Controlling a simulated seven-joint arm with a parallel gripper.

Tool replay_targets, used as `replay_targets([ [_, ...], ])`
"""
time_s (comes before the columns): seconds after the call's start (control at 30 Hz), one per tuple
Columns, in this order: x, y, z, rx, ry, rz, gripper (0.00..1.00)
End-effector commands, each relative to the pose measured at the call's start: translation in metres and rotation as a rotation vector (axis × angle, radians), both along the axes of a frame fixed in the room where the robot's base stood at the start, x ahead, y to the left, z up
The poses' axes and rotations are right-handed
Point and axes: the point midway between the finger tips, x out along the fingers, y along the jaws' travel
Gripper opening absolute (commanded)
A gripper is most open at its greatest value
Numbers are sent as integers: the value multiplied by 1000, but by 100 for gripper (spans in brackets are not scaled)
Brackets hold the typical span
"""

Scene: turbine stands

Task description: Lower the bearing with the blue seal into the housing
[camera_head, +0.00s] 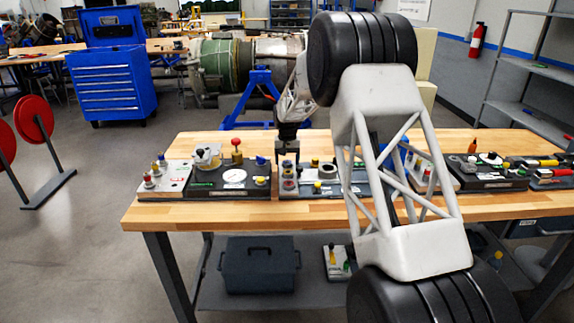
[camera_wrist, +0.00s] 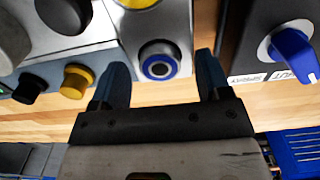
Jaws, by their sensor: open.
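My gripper (camera_wrist: 161,74) is open and empty, with a finger on each side of the bearing in the picture. I see no contact. In the head view my gripper (camera_head: 287,160) points down above the left end of the middle stand (camera_head: 352,188). I cannot tell which part is the housing.
A yellow knob (camera_wrist: 75,82) and a black knob (camera_wrist: 28,88) are left of my fingers. A blue knob (camera_wrist: 290,48) on a dark box is at right. Another stand (camera_head: 229,184) is at left on the wooden table (camera_head: 200,211). My arm hides part of the table.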

Motion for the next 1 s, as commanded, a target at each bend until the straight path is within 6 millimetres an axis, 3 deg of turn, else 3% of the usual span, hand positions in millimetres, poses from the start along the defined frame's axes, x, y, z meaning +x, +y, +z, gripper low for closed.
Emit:
replay_targets([
  [0.87,0,0,-1,0,0,0,70],
  [1.0,0,0,-1,0,0,0,53],
])
